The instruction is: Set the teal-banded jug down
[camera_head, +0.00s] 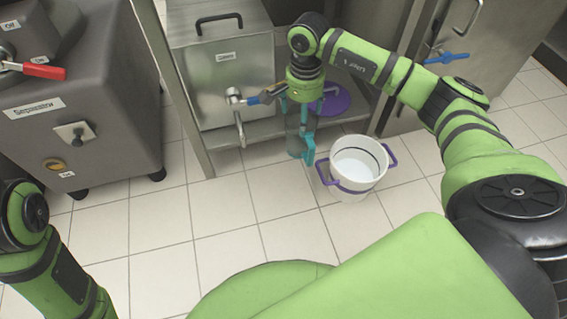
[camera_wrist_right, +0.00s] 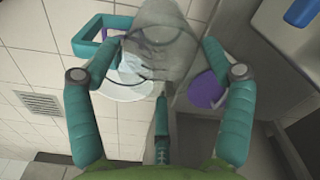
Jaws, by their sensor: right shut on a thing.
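The teal-banded jug (camera_head: 295,146) is a clear, smoky vessel with a teal handle, hanging roughly upright in front of the low shelf and just left of the white bucket. My right gripper (camera_head: 300,122) is shut on it from above. In the right wrist view the jug (camera_wrist_right: 165,25) sits between the two teal fingers of the gripper (camera_wrist_right: 170,50), with its square handle out to the left. The teal band is hard to make out, and I cannot tell whether the jug's base touches anything. My left arm shows at the left edge, but its gripper is out of view.
A white bucket (camera_head: 357,165) with purple handles stands on the tiled floor. A purple lid-like disc (camera_head: 334,101) lies on the low steel shelf. A steel tank (camera_head: 225,70) with a tap (camera_head: 236,97) stands left of the jug. The floor (camera_head: 230,205) in front is clear.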

